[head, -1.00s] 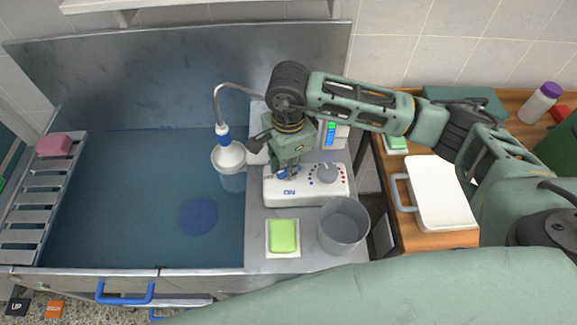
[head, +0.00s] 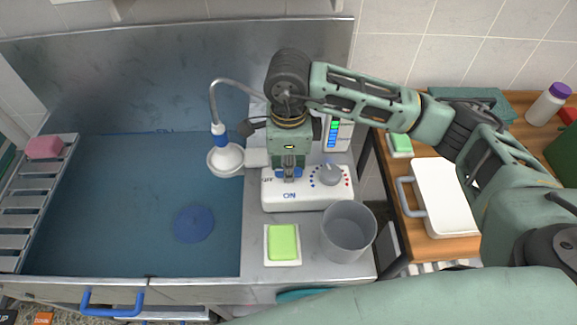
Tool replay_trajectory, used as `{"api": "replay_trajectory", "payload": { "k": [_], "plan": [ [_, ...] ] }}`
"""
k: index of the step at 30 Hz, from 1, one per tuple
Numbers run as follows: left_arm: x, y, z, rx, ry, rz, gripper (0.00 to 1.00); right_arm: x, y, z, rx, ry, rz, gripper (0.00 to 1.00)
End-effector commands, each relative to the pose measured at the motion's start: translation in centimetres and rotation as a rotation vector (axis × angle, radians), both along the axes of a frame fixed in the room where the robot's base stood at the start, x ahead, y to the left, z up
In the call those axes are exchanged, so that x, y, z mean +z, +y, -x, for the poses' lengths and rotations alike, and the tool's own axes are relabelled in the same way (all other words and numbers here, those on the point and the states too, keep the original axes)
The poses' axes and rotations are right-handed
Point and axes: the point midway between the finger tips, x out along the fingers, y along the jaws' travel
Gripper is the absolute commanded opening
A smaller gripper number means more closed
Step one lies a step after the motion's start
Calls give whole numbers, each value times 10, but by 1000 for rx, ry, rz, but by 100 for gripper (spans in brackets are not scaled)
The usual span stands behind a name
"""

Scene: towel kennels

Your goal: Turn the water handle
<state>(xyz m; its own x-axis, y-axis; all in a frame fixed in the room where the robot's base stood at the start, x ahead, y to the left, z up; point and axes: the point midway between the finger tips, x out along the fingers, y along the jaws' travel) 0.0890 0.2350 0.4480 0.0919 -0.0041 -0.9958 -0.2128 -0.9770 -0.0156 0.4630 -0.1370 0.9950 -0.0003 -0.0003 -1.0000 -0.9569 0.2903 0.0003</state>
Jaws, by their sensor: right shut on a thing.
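The white control box (head: 300,203) stands on the metal ledge right of the blue basin. It carries a grey round knob (head: 330,176) with blue and red dots, and a blue water handle (head: 288,174) above the "ON" mark. My right gripper (head: 288,168) points down at the box and is shut on the blue handle, which it partly hides. A shower head (head: 225,158) on a bent hose hangs over the basin's right side, left of the gripper. A lit bar display (head: 335,133) shows behind the arm. My left gripper is not in view.
A grey bucket (head: 347,232) and a green sponge (head: 284,243) on a white dish stand in front of the box. A white handled container (head: 447,197) sits on the wooden table at right. The basin (head: 120,205) is open at left.

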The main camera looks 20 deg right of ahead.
Motion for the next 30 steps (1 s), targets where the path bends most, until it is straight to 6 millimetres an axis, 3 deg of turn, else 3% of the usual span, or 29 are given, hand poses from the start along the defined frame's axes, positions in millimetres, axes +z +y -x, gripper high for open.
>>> {"api": "replay_trajectory", "payload": {
  "k": [7, 8, 14, 24, 30],
  "plan": [
    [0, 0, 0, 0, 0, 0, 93, 0, -1, 0, -4, 1, 2, 0],
    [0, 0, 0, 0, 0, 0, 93, 0, -1, 0, -4, 1, 2, 19],
    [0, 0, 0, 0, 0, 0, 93, 0, 0, 0, -2, 0, 1, 36],
    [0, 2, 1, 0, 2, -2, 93, 3, 0, -1, -1, -1, 0, 36],
    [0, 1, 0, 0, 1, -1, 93, 30, 0, -2, 1, -6, -1, 36]
  ]
}}
